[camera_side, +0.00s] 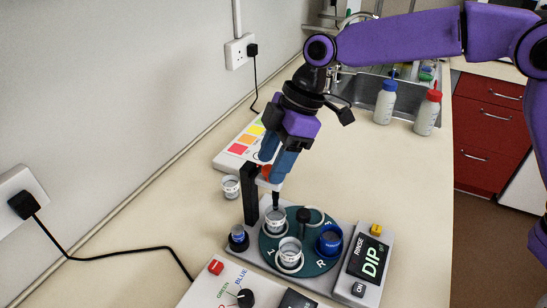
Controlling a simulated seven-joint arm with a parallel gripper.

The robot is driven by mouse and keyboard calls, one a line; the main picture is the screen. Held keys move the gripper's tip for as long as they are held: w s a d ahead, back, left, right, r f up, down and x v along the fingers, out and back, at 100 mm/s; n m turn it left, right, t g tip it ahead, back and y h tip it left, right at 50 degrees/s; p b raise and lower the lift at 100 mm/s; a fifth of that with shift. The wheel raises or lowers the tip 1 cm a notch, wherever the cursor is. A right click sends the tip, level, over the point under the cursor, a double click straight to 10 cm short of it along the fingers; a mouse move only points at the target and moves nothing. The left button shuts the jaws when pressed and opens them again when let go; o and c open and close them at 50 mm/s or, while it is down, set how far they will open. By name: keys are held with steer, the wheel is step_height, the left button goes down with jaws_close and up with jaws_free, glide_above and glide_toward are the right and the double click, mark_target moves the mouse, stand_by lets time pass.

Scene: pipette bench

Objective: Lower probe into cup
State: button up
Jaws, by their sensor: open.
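The dark thin probe (276,199) points down at a white cup (275,222) at the back of the green round plate; its tip is at the cup's mouth, and I cannot tell how deep it reaches. A black upright post (250,196) stands just left of it. My gripper (279,174), with blue fingers, is open and tilted down directly above the probe, hiding its upper end. A red-orange part (266,172) shows between the post and the fingers. A second white cup (290,253) and a blue cup (330,240) also sit on the plate.
A DIP display panel (366,262) is at the right of the plate. A blue-topped jar (238,238) is at its left, with a loose white cup (231,187) behind. A control box (235,285) is in front. Two bottles (428,112) stand by the sink. The bench at right is clear.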

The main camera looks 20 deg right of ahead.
mark_target(268, 188)
steer(key=shift+f, duration=0.15)
jaws_close()
steer(key=shift+f, duration=2.9)
jaws_free()
steer(key=shift+w+a+r, duration=0.1)
steer(key=shift+r, duration=0.15)
